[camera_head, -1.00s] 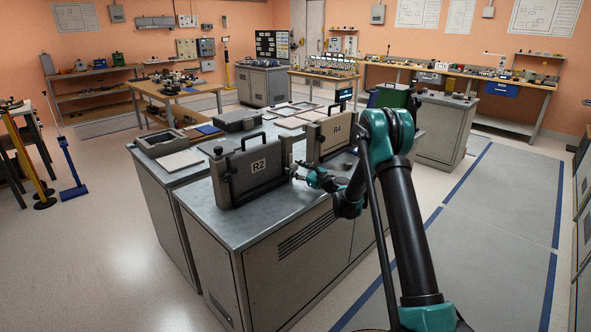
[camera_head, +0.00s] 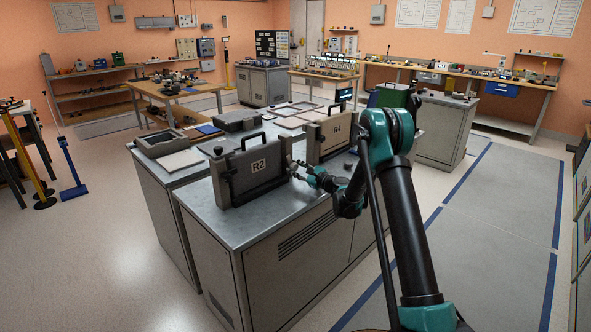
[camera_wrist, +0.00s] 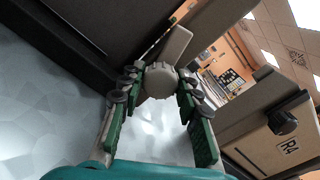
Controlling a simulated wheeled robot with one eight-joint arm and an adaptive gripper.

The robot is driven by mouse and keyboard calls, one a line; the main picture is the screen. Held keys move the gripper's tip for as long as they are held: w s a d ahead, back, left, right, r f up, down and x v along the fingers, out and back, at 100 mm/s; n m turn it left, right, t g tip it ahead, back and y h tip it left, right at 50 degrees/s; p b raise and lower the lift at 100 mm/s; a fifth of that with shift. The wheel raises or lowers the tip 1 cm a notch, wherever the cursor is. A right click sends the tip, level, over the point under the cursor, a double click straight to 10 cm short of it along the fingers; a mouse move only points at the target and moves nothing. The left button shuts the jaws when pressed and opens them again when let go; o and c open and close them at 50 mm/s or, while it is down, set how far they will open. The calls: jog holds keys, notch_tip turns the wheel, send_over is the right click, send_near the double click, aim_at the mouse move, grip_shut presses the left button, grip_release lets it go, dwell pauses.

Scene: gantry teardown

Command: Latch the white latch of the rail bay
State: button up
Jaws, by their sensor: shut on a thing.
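The pale, off-white latch (camera_wrist: 168,47) shows in the wrist view as a flat lever with a round ribbed knob at its lower end. My gripper (camera_wrist: 158,84) has its two green-and-grey fingers on either side of the knob and is shut on it. In the head view my gripper (camera_head: 297,173) is at the right end of the grey upright unit marked R2 (camera_head: 245,186). The latch is small there and partly hidden by the gripper. In the wrist view the lever lies against the edge of a dark panel; I cannot tell if it is fully seated.
A beige unit marked R4 (camera_head: 326,138) stands behind R2 and also shows at the right of the wrist view (camera_wrist: 262,135). Both stand on a grey metal cabinet (camera_head: 262,226). Open trays (camera_head: 160,143) lie at the back left. The floor to the right is clear.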

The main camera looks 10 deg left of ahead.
jog(key=n, duration=1.1)
jog(key=shift+n, duration=1.6)
jog(key=o, duration=1.2)
jog(key=shift+c, duration=0.2)
jog(key=v, duration=1.2)
jog(key=shift+s, duration=0.1)
